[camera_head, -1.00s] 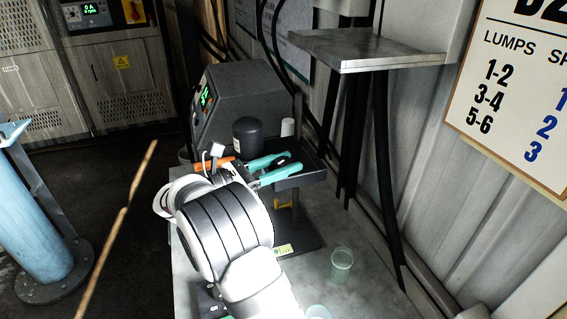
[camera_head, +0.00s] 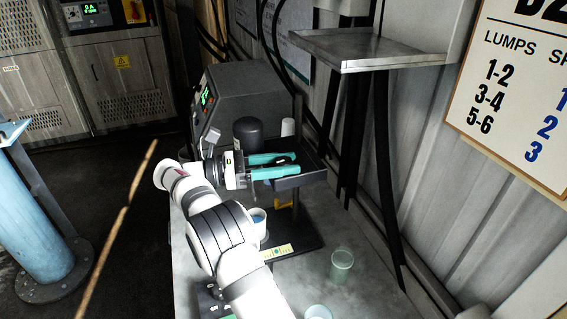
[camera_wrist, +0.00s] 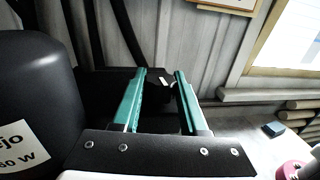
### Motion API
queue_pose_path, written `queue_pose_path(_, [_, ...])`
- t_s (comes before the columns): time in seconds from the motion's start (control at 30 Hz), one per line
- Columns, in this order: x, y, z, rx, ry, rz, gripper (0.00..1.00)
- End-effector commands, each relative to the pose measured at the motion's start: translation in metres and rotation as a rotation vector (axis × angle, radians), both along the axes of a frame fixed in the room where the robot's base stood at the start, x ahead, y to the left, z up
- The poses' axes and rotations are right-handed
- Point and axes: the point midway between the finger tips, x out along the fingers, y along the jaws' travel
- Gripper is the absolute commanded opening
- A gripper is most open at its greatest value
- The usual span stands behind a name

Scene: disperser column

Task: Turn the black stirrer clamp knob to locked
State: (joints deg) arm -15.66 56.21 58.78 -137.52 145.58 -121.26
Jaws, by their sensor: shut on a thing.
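The black stirrer clamp knob (camera_head: 284,161) shows as a small dark shape with a pale mark, beside the black motor housing. In the wrist view the knob (camera_wrist: 163,80) is mostly lost against the dark part behind it. My gripper (camera_head: 291,163) comes in from the left, with its two teal fingers lying on either side of the knob. It is shut on the knob. In the wrist view the gripper (camera_wrist: 160,78) has its fingers apart with the dark knob between their tips. The knob's markings are too small to read.
The black motor housing (camera_head: 248,133) stands close behind the fingers. A black bracket (camera_head: 312,172) lies around their tips. Below are a white beaker with blue contents (camera_head: 259,222) and a green cup (camera_head: 342,262). A metal shelf (camera_head: 375,52) hangs above right.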

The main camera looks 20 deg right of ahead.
Motion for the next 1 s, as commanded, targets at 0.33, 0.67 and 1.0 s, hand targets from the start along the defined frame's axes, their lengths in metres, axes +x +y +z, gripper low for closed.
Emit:
queue_pose_path(0.33, [0.0, -0.001, 0.001, 0.0, -0.003, -0.001, 0.7])
queue_pose_path(0.67, [0.0, -0.001, 0.003, 0.0, -0.003, 0.0, 0.73])
queue_pose_path(1.0, [-0.025, -0.029, 0.065, 0.0, -0.003, -0.004, 0.73])
